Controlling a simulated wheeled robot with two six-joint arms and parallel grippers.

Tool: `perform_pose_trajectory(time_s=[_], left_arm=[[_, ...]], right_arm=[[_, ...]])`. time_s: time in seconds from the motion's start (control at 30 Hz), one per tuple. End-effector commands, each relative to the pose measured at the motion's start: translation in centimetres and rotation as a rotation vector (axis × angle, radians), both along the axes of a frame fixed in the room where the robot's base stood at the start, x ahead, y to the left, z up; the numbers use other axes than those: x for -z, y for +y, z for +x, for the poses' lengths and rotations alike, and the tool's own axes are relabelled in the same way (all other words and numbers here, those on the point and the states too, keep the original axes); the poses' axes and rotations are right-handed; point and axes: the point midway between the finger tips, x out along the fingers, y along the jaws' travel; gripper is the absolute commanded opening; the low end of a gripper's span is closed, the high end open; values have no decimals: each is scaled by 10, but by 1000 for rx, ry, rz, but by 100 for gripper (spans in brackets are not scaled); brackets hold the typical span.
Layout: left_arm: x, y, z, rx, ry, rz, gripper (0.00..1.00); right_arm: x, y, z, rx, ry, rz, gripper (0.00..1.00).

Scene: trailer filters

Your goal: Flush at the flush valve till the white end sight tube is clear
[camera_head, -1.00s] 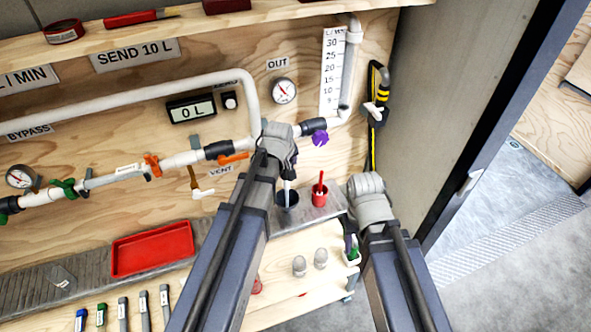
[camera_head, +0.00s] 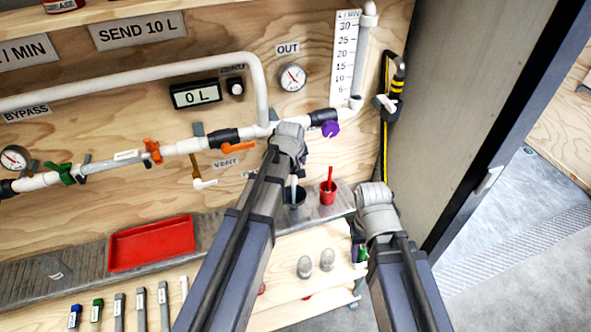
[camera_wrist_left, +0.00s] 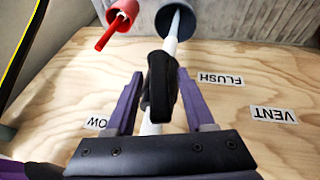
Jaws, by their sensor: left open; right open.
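In the left wrist view my left gripper (camera_wrist_left: 160,84) is open, its purple fingers on either side of a black valve handle (camera_wrist_left: 162,88). The handle sits on a white pipe beside the FLUSH label (camera_wrist_left: 221,79). I cannot tell whether the fingers touch it. The pipe's pale end tube (camera_wrist_left: 175,20) reaches into a dark grey cup (camera_wrist_left: 190,18); whether the tube is clear is too small to tell. In the head view this tube (camera_head: 294,182) is partly hidden by my left wrist. My right gripper (camera_head: 358,234) is mostly hidden beyond its wrist, low by the bench's right end.
A red cup (camera_head: 328,195) stands right of the dark cup. The display (camera_head: 195,94) reads 0 L. An orange lever (camera_head: 238,147) and a purple knob (camera_head: 331,129) flank the left wrist. A red tray (camera_head: 152,246) lies left. The doorway and floor are open at right.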

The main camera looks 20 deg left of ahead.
Motion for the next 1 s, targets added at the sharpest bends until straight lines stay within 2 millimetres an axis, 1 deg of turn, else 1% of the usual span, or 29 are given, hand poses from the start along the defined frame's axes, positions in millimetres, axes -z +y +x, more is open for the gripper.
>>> perform_pose_trajectory(time_s=[0.03,0.27,0.73,1.0], left_arm=[[2,0,1,0,0,0,54],[1,0,1,0,0,0,54],[1,0,1,0,0,0,1],[1,0,1,0,0,0,0]], right_arm=[[2,0,0,0,0,0,54],[1,0,0,0,0,0,54],[1,0,0,0,0,0,54],[1,0,0,0,0,0,54]])
